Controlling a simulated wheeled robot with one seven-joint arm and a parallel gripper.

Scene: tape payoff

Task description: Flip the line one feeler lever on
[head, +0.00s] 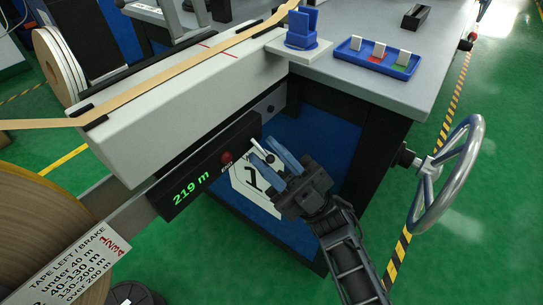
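A small pale lever (258,146) sticks out near the right end of the black display box, beside a red knob (226,157). I take it for the feeler lever; a marking next to it is too small to read. My gripper (262,157) is open, its two blue fingers pointing up and left at the lever. The lever's tip lies at or between the fingertips; I cannot tell whether they touch. A white plate marked 1 (241,183) is partly hidden behind the fingers. The black box has a green readout of 219 m (191,189).
A tan tape (190,68) runs over the white beam (180,105) above the box. A large tape roll (35,225) stands at left. A handwheel (450,175) stands at right.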

